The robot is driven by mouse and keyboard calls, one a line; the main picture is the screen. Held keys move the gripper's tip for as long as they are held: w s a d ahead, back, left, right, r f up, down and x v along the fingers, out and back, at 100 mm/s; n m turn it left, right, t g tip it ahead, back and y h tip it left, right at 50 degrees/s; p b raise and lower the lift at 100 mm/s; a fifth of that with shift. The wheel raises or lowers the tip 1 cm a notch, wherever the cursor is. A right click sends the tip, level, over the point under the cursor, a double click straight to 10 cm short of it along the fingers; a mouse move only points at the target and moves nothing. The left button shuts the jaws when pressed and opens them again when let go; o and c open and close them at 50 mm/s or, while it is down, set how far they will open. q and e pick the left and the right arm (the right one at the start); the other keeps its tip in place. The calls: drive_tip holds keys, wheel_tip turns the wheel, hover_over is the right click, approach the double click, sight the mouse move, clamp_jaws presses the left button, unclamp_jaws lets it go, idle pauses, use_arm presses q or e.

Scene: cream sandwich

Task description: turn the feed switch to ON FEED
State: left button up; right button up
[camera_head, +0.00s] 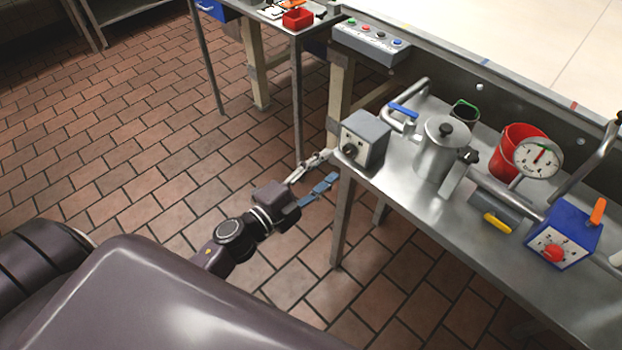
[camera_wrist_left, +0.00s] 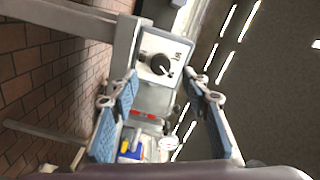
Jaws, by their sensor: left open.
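A grey switch box (camera_head: 368,137) with a pale front plate and a black knob (camera_head: 349,150) stands at the near left corner of the steel bench. I take it as the feed switch; its lettering is too small to read. In the left wrist view the black knob (camera_wrist_left: 160,64) sits on the white plate, with a light pointer mark toward the lower right. My left gripper (camera_head: 331,167) is open and empty, just short of the box on its left and front side. In the wrist view its blue-padded fingers (camera_wrist_left: 160,82) stand apart below the knob. My right gripper is not in view.
The steel bench (camera_head: 420,205) holds a metal pot (camera_head: 440,155), a red bucket (camera_head: 512,150), a dial gauge (camera_head: 539,158), pipes with a blue-handled valve, and a blue box (camera_head: 572,228) with a red knob. A button panel (camera_head: 370,45) is behind. Open tiled floor lies left.

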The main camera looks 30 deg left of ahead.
use_arm(q)
drive_tip(key=v, duration=0.5)
drive_tip(key=shift+s, duration=0.25)
drive_tip(key=s+a+f+n+g+y, duration=0.2)
drive_tip(key=s+f+n, duration=0.1)
drive_tip(key=f, duration=0.8)
drive_tip(key=s+a+f+n+g+y, duration=0.1)
drive_tip(key=s+f+n+g+y, duration=0.2)
drive_tip(key=f, duration=0.9)
drive_tip(key=s+a+f+n+g+y, duration=0.15)
drive_tip(key=s+f+n, duration=0.25)
drive_tip(key=f, duration=0.7)
drive_tip(key=s+f+n+g, duration=0.2)
drive_tip(key=s+f, duration=0.4)
drive_tip(key=s, duration=0.3)
drive_tip(key=s+d+f+n+g, duration=0.1)
drive_tip(key=s+f+g, duration=0.3)
drive_tip(key=s, duration=0.6)
drive_tip(key=s+d+f+n+g, duration=0.1)
drive_tip(key=s+f+n+g, duration=0.1)
drive_tip(key=s+f, duration=0.6)
drive_tip(key=shift+s+f+n+g, duration=0.3)
drive_tip(key=shift+s+g, duration=0.45)
drive_tip(key=shift+s, duration=0.25)
